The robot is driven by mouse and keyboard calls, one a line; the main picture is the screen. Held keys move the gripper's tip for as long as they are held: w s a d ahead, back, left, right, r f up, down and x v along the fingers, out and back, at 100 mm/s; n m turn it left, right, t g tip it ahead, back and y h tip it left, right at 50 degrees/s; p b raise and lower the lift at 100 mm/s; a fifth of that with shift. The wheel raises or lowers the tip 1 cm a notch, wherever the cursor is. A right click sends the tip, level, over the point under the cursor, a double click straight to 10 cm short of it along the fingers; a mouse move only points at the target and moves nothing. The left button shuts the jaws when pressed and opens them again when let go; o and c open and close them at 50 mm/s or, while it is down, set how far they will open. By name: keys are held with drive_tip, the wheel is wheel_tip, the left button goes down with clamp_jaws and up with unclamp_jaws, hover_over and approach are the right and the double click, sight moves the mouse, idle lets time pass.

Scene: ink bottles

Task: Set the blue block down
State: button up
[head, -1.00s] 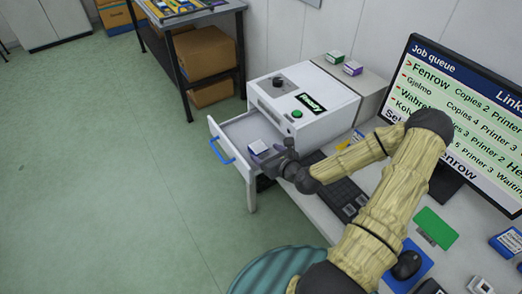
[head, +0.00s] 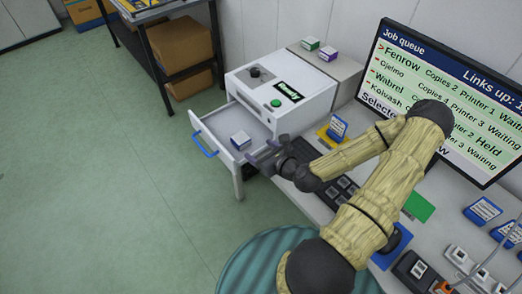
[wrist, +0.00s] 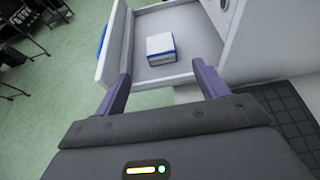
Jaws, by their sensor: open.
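The blue block (head: 240,141), with a white top and blue edges, rests on the floor of the open white drawer (head: 216,127). It also shows in the wrist view (wrist: 161,46), lying flat beyond my fingertips. My gripper (head: 264,158) is open and empty at the drawer's near right side, a short gap from the block. In the wrist view its two purple fingers (wrist: 160,72) are spread wide, with nothing between them.
The drawer belongs to a white machine (head: 281,92) with a green button. Two small boxes, green (head: 310,43) and purple (head: 328,53), sit on the ledge behind it. A keyboard (head: 340,190) lies under my arm, and a monitor (head: 440,100) stands at right.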

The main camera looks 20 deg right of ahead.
drive_tip(key=s+a+f+n+g+h, duration=0.1)
drive_tip(key=s+a+n+g, duration=0.2)
drive_tip(key=n, duration=0.6)
drive_tip(key=s+f+n+g, duration=0.1)
drive_tip(key=s+n+g, duration=0.2)
drive_tip(key=n+g, duration=0.35)
drive_tip(key=s+a+r+n+h, duration=0.1)
drive_tip(key=s+r+n, duration=0.2)
drive_tip(key=r+n, duration=0.5)
drive_tip(key=s+a+r+n+h, duration=0.1)
drive_tip(key=s+r+n+h, duration=0.1)
drive_tip(key=r+n, duration=0.6)
drive_tip(key=shift+s+r+n+g, duration=0.35)
drive_tip(key=shift+s+n, duration=0.1)
drive_tip(key=shift+s, duration=0.4)
drive_tip(key=shift+a, duration=0.15)
